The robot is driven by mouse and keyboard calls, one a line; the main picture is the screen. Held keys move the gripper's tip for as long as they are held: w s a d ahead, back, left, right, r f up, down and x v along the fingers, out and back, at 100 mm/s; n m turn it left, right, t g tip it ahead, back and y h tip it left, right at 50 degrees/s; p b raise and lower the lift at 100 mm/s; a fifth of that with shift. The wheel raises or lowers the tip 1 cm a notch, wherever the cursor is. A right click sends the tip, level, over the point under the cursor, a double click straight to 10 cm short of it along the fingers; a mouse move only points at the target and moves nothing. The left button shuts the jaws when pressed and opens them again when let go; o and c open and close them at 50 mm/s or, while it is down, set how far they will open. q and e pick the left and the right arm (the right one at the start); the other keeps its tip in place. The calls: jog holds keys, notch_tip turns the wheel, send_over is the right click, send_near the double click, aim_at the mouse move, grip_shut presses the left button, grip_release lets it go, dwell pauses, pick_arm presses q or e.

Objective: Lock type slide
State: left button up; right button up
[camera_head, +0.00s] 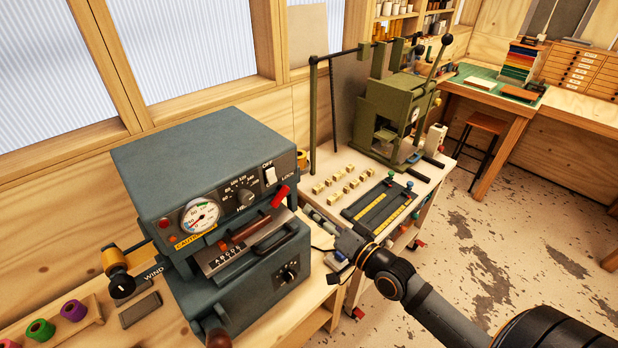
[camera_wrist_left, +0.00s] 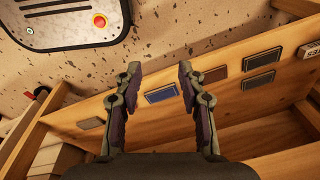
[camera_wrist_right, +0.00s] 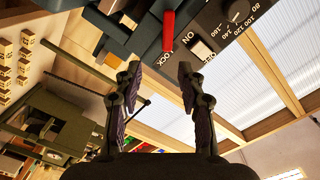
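The blue-grey stamping machine (camera_head: 190,150) stands on the bench at left. Its type slide (camera_head: 226,256), a metal plate with a row of letters, sits in the front, with a brown bar and a dark handle (camera_head: 275,238) by it. The red lever (camera_head: 280,192) is at the upper right of the front, near the word LOCK. It also shows in the right wrist view (camera_wrist_right: 168,31), beyond the fingertips and apart from them. My right gripper (camera_wrist_right: 160,75) is open and empty, to the right of the machine. My left gripper (camera_wrist_left: 158,75) is open and empty, facing a wooden bench front.
A green press (camera_head: 390,110) stands behind on a cart with small brass blocks. Foil rolls (camera_head: 73,310) lie at lower left.

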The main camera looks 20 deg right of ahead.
aim_at(287, 192)
jog(key=b+x, duration=0.2)
jog(key=x, duration=0.1)
jog(key=r+b+x, duration=0.1)
jog(key=x, duration=0.1)
jog(key=shift+a, duration=0.35)
jog(key=x, duration=0.4)
jog(key=shift+w+a+r+p, duration=0.1)
jog(key=shift+w+r+p, duration=0.1)
jog(key=shift+p, duration=0.1)
jog(key=shift+w+a+f, duration=0.1)
jog(key=shift+w+a, duration=0.05)
jog(key=shift+w, duration=0.15)
pick_arm(q)
jog(key=shift+s+a+f, duration=0.15)
jog(key=shift+s+f, duration=0.05)
jog(key=shift+f, duration=0.4)
jog(key=shift+s+a+f, duration=0.15)
jog(key=shift+s+f, duration=0.05)
jog(key=shift+f, duration=0.35)
jog(key=shift+s+d, duration=0.1)
pick_arm(e)
jog(key=shift+c, duration=0.4)
grip_shut()
